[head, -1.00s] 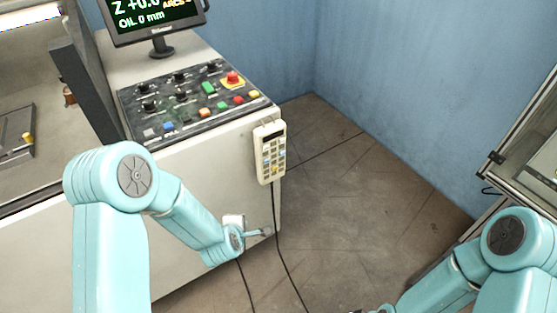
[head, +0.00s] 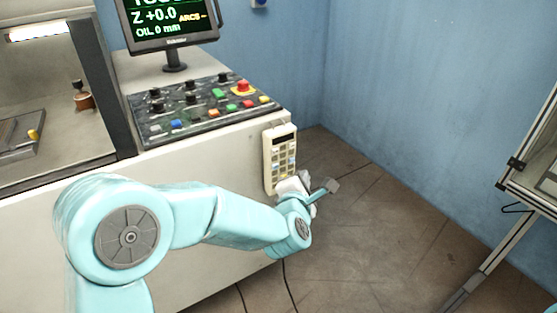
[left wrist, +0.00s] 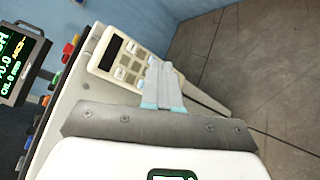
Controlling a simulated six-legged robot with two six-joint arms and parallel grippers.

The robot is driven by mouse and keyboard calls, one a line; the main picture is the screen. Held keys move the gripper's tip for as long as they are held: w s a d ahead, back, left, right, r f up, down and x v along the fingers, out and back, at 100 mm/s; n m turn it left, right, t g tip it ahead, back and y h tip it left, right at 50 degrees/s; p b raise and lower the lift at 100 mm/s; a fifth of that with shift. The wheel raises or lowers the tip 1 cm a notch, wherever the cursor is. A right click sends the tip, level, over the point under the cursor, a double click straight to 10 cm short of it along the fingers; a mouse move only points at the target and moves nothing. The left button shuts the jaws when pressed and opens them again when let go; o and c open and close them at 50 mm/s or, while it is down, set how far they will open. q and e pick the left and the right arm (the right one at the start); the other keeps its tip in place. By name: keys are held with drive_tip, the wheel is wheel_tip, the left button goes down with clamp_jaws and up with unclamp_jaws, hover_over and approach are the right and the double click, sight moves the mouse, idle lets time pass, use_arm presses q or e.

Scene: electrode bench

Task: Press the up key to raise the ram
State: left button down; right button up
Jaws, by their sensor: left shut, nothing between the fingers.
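A beige handheld keypad (head: 281,150) with a dark display and rows of keys hangs on the right side of the machine's front corner. It also shows in the left wrist view (left wrist: 103,62), with pale keys below its display. Which key is the up key is too small to read. My left gripper (head: 331,186) is just below and right of the keypad in the head view. In the left wrist view its fingers (left wrist: 160,66) are shut and empty, in front of the keypad's lower keys and hiding some of them. I cannot tell whether they touch. My right gripper is out of view.
A black control panel (head: 160,140) with coloured buttons and a red emergency stop (head: 243,86) sits on the machine top. A monitor (head: 168,22) reading Z +0.0 stands behind it. A metal-framed stand (head: 510,190) is at right. The floor between is clear apart from cables.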

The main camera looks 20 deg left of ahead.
sight(275, 152)
use_arm(q)
drive_tip(key=shift+s+r, duration=0.1)
drive_tip(key=shift+a, duration=0.1)
drive_tip(key=shift+w+a, duration=0.9)
drive_tip(key=shift+a, duration=0.25)
drive_tip(key=shift+w+a, duration=0.9)
drive_tip(key=shift+a, duration=0.25)
drive_tip(key=shift+w+a, duration=0.9)
drive_tip(key=shift+a, duration=0.25)
drive_tip(key=shift+w+a+b, duration=0.25)
drive_tip(key=shift+a+b, duration=0.05)
